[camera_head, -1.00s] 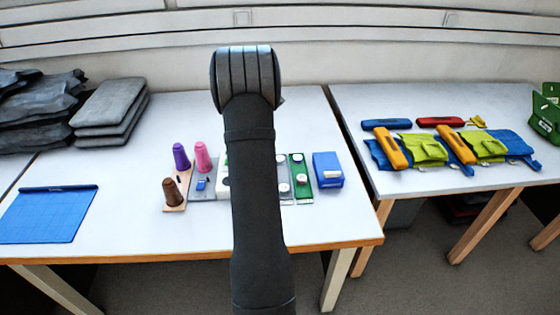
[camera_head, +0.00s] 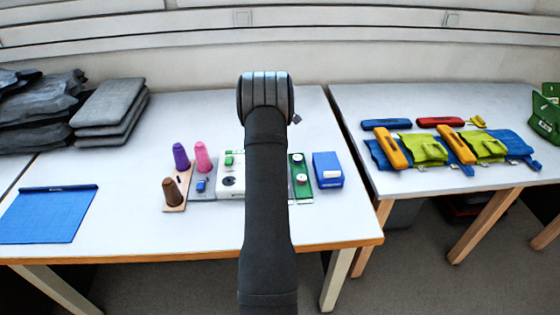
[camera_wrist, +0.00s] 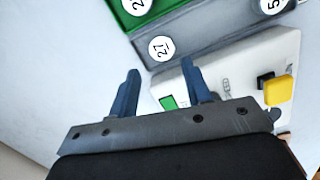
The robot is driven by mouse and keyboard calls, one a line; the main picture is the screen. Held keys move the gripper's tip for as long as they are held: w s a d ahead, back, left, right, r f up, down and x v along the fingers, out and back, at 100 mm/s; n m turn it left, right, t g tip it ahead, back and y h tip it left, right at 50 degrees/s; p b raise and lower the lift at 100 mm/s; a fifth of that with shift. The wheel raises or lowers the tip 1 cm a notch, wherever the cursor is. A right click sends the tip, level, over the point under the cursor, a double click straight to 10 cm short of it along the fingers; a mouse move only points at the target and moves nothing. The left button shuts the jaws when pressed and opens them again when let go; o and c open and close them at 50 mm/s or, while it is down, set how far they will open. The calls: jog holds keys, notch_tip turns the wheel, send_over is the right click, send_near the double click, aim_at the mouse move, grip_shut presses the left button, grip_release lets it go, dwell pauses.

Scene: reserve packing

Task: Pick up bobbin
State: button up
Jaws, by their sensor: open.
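No thing is plainly a bobbin. Round white numbered discs could be bobbin tops or labels; I cannot tell. In the wrist view one disc marked 27 (camera_wrist: 161,49) sits on a grey strip (camera_wrist: 195,35), close to my fingertips. My gripper (camera_wrist: 160,68) is open with nothing between its fingers, its right finger over the edge of a white device (camera_wrist: 235,72). In the head view my arm hides the gripper and part of the white device (camera_head: 232,182). A green strip (camera_head: 300,192) with pale discs shows right of my arm.
Purple (camera_head: 180,157), pink (camera_head: 202,157) and brown (camera_head: 172,193) cones stand at left. A blue box (camera_head: 327,170) is at right, a blue mat (camera_head: 48,215) at far left. Grey folded pads (camera_head: 112,108) lie behind.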

jog(key=f, duration=0.3)
jog(key=d+f, duration=0.1)
jog(key=f, duration=0.1)
jog(key=shift+s+f, duration=0.3)
jog(key=c, duration=0.7)
jog(key=shift+c, duration=0.2)
jog(key=shift+r, duration=0.1)
